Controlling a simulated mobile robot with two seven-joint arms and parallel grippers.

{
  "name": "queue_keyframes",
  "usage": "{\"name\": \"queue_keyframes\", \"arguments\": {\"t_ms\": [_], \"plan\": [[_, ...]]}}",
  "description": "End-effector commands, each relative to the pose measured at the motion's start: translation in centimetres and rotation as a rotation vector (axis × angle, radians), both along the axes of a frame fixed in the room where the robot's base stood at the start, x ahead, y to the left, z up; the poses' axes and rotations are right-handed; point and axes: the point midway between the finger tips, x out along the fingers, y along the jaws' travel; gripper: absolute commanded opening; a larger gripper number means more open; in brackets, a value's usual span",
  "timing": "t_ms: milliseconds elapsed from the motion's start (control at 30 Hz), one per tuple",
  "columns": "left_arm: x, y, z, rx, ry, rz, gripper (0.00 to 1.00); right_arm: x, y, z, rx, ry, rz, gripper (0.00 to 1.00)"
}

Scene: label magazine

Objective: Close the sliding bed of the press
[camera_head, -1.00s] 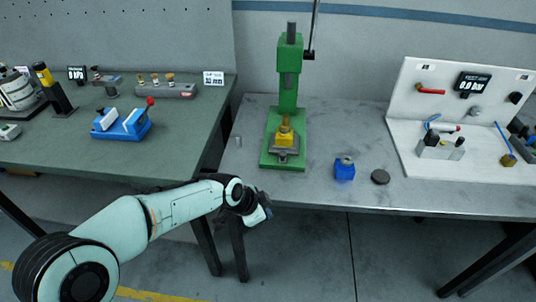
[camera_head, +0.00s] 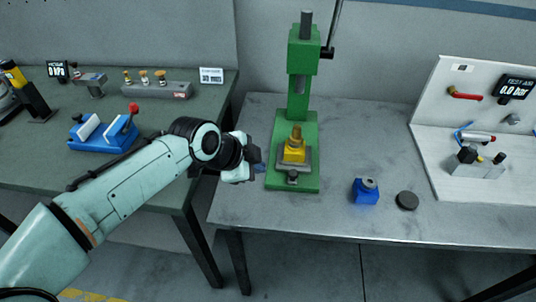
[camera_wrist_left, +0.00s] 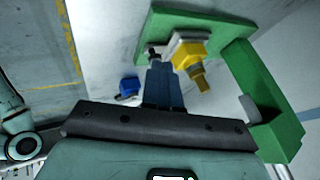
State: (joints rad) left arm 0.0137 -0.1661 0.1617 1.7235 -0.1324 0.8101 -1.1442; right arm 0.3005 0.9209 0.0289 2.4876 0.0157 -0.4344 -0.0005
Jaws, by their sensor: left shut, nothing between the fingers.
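The green press (camera_head: 299,100) stands on the grey table, its tall column at the back. Its grey sliding bed (camera_head: 307,159) sits low on the green base and carries a yellow block (camera_head: 294,153) with a brass fitting (camera_head: 296,134) on top. A small dark knob (camera_head: 292,176) is at the bed's front. My left gripper (camera_head: 260,168) is shut and empty, just left of the base. In the left wrist view, its fingertips (camera_wrist_left: 160,66) appear close to the knob (camera_wrist_left: 153,52); I cannot tell if they touch. My right gripper is not in view.
A blue block (camera_head: 366,190) and a dark disc (camera_head: 407,200) lie right of the press. A white test panel (camera_head: 440,110) stands farther right. A green-topped bench (camera_head: 60,160) with a blue vise (camera_head: 103,135) is at left. The press lever (camera_head: 333,30) rises at upper right.

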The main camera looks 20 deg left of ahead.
Motion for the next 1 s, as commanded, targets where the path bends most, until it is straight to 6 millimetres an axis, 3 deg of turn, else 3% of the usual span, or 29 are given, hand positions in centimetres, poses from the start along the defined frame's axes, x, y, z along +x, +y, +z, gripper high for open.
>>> {"name": "queue_keyframes", "arguments": {"t_ms": [500, 700, 1000], "plan": [[5.4, -2.3, -8.1, 0.0, 0.005, -0.001, 0.0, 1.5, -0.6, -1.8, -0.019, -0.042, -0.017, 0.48], [8.1, -1.5, -7.8, -0.001, 0.002, 0.002, 0.0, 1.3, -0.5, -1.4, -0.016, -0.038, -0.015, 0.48], [9.2, -1.1, -7.8, -0.001, 0.001, 0.0, 0.0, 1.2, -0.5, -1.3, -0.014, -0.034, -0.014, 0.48]]}}
